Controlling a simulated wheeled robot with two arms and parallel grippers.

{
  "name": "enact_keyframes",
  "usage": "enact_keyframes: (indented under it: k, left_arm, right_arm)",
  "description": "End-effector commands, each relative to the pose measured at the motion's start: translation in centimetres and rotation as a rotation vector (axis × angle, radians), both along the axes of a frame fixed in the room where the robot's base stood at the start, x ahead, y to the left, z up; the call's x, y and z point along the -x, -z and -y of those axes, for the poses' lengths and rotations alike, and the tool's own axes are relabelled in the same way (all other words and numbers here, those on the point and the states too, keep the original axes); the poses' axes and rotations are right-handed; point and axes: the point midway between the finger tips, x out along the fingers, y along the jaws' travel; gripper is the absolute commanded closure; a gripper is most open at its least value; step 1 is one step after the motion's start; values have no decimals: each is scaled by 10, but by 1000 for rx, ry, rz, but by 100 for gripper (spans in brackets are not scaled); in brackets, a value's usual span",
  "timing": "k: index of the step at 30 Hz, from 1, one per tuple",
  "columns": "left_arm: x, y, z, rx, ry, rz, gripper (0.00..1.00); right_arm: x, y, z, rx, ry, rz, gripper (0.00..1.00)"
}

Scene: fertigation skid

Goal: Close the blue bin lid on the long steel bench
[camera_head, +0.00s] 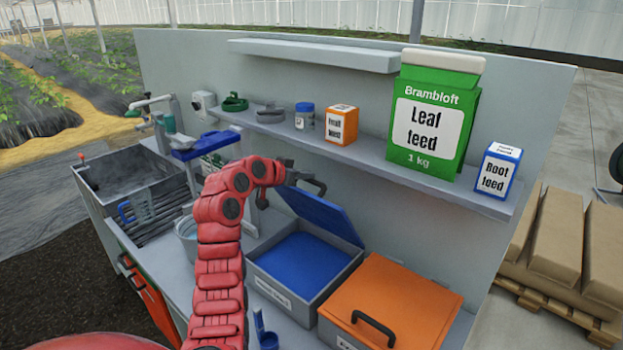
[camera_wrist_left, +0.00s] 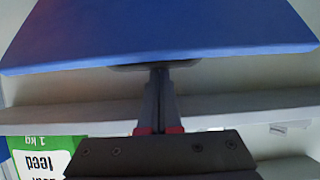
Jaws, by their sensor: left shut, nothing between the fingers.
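The blue bin (camera_head: 262,283) is a grey box with a blue interior and a label on its front, on the long steel bench (camera_head: 180,285). Its blue lid (camera_head: 325,215) stands open, tilted up at the back, with a dark handle (camera_head: 318,185) near its upper edge. My left gripper (camera_head: 291,178) is shut and empty at the lid's upper left edge, close to the handle. In the left wrist view the shut fingers (camera_wrist_left: 159,78) point at the edge of the blue lid (camera_wrist_left: 160,35); I cannot tell whether they touch it. My right gripper is out of view.
An orange lidded bin (camera_head: 390,300) stands right of the blue bin. A wall shelf (camera_head: 385,150) behind carries a green Leaf feed carton (camera_head: 433,110), a Root feed box (camera_head: 497,170) and smaller items.

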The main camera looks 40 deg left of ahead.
Motion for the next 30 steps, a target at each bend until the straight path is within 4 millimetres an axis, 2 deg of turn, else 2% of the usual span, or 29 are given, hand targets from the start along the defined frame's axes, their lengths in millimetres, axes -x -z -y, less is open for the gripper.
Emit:
enact_keyframes:
  k: [1,8,15,24,28,30]
  left_arm:
    - [9,19,-3,4,-6,23,100]
    - [52,49,-7,18,-7,207,100]
    - [93,88,-9,37,-5,407,100]
    - [132,142,-12,55,-4,650,100]
    - [143,162,-12,65,-2,744,100]
    - [148,170,-13,56,-2,739,100]
  right_arm:
    - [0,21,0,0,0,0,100]
    - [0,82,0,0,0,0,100]
    - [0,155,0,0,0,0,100]
    - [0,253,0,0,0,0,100]
    - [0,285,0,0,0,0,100]
    - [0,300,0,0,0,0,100]
